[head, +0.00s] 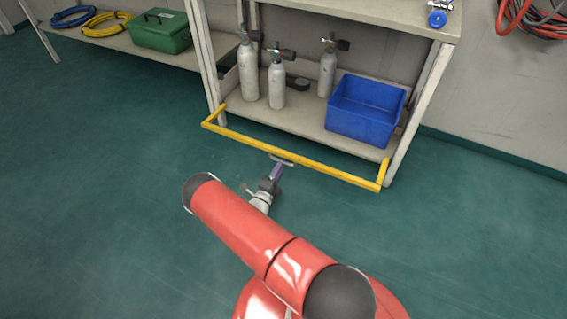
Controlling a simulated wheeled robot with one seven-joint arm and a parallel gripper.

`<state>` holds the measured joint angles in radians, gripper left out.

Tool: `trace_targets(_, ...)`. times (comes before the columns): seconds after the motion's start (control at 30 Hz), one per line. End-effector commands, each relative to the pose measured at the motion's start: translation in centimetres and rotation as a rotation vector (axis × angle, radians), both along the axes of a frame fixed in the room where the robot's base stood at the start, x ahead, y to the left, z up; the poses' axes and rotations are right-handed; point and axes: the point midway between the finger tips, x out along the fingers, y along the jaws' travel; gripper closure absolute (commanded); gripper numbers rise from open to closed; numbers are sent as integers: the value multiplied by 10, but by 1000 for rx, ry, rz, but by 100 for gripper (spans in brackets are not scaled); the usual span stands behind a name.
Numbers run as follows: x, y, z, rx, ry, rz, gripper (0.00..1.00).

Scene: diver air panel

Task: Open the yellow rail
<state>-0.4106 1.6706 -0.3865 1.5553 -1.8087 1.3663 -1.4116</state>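The yellow rail (325,170) is a U-shaped bar that runs across the front of the lower shelf of a workbench, with a short arm at each end reaching back to the bench legs. My gripper (281,161) is at the middle of the rail, at its front lower side, and appears to touch or nearly touch it. The fingers are small and partly hidden by the wrist, so I cannot tell whether they are open or closed around the bar.
Behind the rail, the lower shelf (300,118) holds several grey cylinders (249,72) and a blue crate (366,110). A green toolbox (160,31) and coiled hoses (107,23) lie on a shelf at left. The green floor in front is clear.

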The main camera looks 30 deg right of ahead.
Motion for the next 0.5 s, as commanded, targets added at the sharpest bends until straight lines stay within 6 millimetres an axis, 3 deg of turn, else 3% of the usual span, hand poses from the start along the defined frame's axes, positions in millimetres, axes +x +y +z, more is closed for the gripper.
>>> trace_targets(0.2,20,-27,5,2,-3,-4,72)
trace_targets(0.5,29,-37,7,2,-1,-3,72)
